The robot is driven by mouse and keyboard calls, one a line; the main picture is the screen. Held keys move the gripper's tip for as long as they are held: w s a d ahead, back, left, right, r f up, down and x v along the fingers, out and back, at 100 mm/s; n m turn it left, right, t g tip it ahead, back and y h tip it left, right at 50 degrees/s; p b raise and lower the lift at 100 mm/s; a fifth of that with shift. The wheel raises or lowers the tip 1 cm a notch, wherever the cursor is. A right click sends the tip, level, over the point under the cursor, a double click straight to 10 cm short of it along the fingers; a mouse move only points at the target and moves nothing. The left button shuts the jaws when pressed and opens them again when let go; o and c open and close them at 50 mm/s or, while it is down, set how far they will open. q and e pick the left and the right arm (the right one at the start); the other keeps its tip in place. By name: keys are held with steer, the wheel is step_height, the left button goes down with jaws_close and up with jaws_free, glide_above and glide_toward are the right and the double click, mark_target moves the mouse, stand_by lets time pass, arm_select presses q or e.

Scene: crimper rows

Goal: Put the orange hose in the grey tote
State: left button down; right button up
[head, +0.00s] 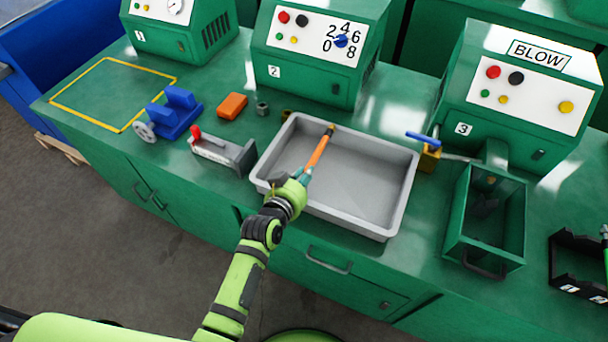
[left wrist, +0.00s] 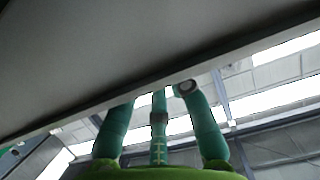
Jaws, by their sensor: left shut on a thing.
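The orange hose (head: 318,152) has a dark far end and lies across the left part of the grey tote (head: 403,190), its far end near the tote's back wall. My left gripper (head: 302,178) is at the tote's front left, shut on the hose's near end. I cannot tell whether the hose touches the tote floor or hangs above it. In the left wrist view, my green fingers (left wrist: 160,125) show below a large grey surface, and the hose is not clearly visible. My right gripper is not in view.
A yellow valve with a blue lever (head: 428,155) and an open green bin (head: 487,220) stand right. Green machines line the back. The yellow-outlined area (head: 78,105) is clear.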

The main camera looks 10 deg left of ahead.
arm_select(q)
steer(key=c, duration=1.2)
jaws_free()
steer(key=shift+s+f, duration=0.1)
steer(key=shift+f, duration=0.1)
steer(key=shift+o, duration=0.2)
steer(key=shift+f, duration=0.15)
steer(key=shift+s, duration=0.1)
steer(key=shift+r+p, duration=0.3)
steer(key=shift+r, duration=0.1)
steer(key=shift+s+a+r, duration=0.1)
steer(key=shift+s+r, duration=0.05)
steer(key=shift+s, duration=0.15)
steer(key=v, duration=1.1)
steer(key=shift+r+b, duration=0.4)
steer(key=shift+r, duration=0.1)
